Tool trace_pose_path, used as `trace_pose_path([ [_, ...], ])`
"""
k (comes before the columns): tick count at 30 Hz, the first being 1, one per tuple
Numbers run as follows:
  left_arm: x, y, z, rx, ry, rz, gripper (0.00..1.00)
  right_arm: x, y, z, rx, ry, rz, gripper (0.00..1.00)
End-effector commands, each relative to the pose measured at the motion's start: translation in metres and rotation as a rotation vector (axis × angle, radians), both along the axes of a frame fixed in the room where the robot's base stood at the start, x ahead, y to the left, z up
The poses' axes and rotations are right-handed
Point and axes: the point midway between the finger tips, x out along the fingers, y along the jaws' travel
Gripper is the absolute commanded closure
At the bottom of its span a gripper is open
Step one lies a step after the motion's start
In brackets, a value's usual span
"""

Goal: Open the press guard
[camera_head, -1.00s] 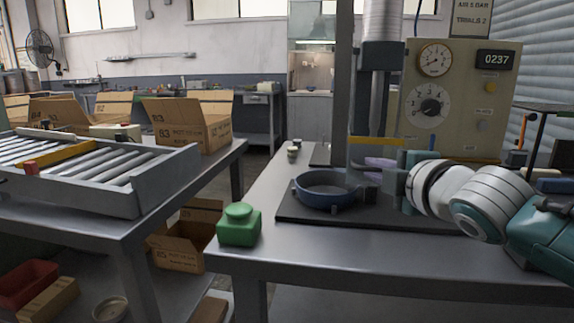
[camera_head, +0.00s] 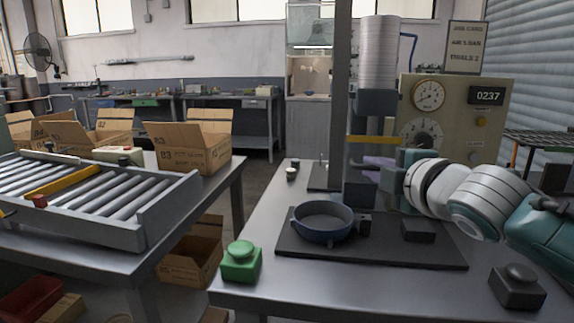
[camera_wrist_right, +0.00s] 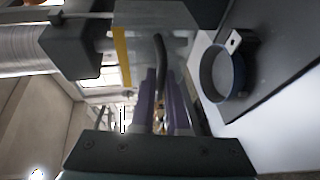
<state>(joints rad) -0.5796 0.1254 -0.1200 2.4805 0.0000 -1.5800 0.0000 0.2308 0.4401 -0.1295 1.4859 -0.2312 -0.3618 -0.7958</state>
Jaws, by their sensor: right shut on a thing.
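The press guard is a clear panel with a yellow strip (camera_head: 373,139) along its top, in front of the press column. It also shows in the wrist view (camera_wrist_right: 122,58). My right gripper (camera_head: 376,165) comes in from the right, with purple fingers closed on the guard's dark handle (camera_wrist_right: 160,62). The guard is raised above the black base plate (camera_head: 375,250). A round blue pan (camera_head: 322,222) sits on that plate, below and left of the guard. The press ram (camera_head: 377,101) is above the guard. My left gripper is not in view.
A green button box (camera_head: 240,262) stands at the bench's front left corner, and a black one (camera_head: 516,286) at front right. The press panel (camera_head: 450,115) with gauge and dial stands behind my right arm. A roller conveyor (camera_head: 100,190) is on the left table.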

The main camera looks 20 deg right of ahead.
Motion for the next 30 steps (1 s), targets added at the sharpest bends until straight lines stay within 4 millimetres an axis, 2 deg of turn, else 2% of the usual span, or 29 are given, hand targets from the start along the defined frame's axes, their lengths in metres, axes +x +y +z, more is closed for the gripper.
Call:
trace_pose_path([
  [1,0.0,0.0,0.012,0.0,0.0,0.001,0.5,0.0,0.0,0.014,-0.001,-0.004,0.002,1.0],
  [11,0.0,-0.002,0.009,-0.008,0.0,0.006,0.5,0.0,0.0,0.01,0.001,-0.002,0.001,1.0],
  [12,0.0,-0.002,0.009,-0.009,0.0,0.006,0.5,0.0,0.0,0.01,0.001,-0.002,0.001,0.84],
  [15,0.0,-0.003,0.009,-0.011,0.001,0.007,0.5,0.0,0.0,0.009,0.001,-0.001,0.0,0.75],
  [24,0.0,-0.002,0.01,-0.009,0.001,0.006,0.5,-0.003,0.001,0.01,0.001,0.0,0.001,0.75],
  [30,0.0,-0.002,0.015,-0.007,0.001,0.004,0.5,-0.026,0.004,0.015,0.0,0.001,0.002,0.75],
])
